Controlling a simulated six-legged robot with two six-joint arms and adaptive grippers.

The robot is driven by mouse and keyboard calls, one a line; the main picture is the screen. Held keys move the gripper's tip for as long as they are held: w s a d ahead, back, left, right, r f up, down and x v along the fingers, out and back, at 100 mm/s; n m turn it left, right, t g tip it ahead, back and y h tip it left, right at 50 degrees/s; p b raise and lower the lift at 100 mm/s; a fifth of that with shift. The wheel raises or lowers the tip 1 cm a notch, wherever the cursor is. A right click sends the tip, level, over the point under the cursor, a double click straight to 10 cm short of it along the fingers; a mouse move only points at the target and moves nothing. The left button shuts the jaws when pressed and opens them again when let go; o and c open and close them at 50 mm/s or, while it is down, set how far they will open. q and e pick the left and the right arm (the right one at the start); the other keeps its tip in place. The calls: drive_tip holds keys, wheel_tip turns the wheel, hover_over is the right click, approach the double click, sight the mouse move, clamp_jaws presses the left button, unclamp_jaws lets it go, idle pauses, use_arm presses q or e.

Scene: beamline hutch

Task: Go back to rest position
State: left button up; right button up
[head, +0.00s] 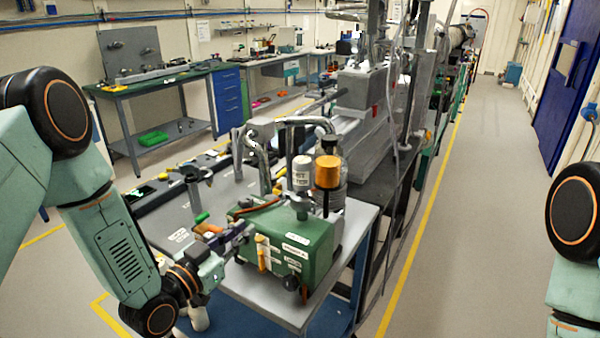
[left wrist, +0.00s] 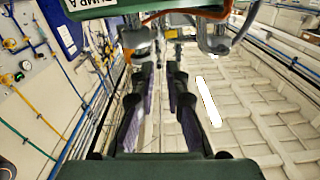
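My left arm comes in from the left in the head view. My left gripper (head: 240,232) is at the near left side of a green pump box (head: 305,240). In the left wrist view my left gripper's two dark fingers (left wrist: 160,68) stand apart with a clear gap and nothing visible between them. The green box's labelled edge (left wrist: 100,8) crosses the top of that view, beyond the fingertips. I cannot tell whether the fingers touch the box. Only part of my right arm shows at the right edge of the head view; its gripper is out of view.
The box stands on a grey bench (head: 330,290) with an orange-capped container (head: 328,172), a white-capped one (head: 302,172), pipes and hoses close by. A green-topped table (head: 150,82) stands back left. The floor aisle (head: 470,220) right of the yellow line is clear.

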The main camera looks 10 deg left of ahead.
use_arm(q)
drive_tip(key=s+f+n+g+y+b, duration=0.2)
drive_tip(key=s+f+g, duration=0.25)
drive_tip(key=f, duration=0.45)
drive_tip(key=s+f+n+g+y+b, duration=0.25)
drive_tip(key=s+f, duration=0.35)
drive_tip(key=f, duration=0.4)
drive_tip(key=s+f+g+y+b, duration=0.1)
drive_tip(key=s+f+g+b, duration=0.4)
drive_tip(key=s+f, duration=0.5)
drive_tip(key=s+f+g+b, duration=0.5)
drive_tip(key=s+f, duration=0.5)
drive_tip(key=s, duration=0.6)
drive_tip(key=shift+f+n+y+b, duration=0.35)
drive_tip(key=shift+f+n+b, duration=0.1)
drive_tip(key=shift+b, duration=0.65)
drive_tip(key=shift+d+r, duration=0.1)
drive_tip(key=shift+w, duration=0.1)
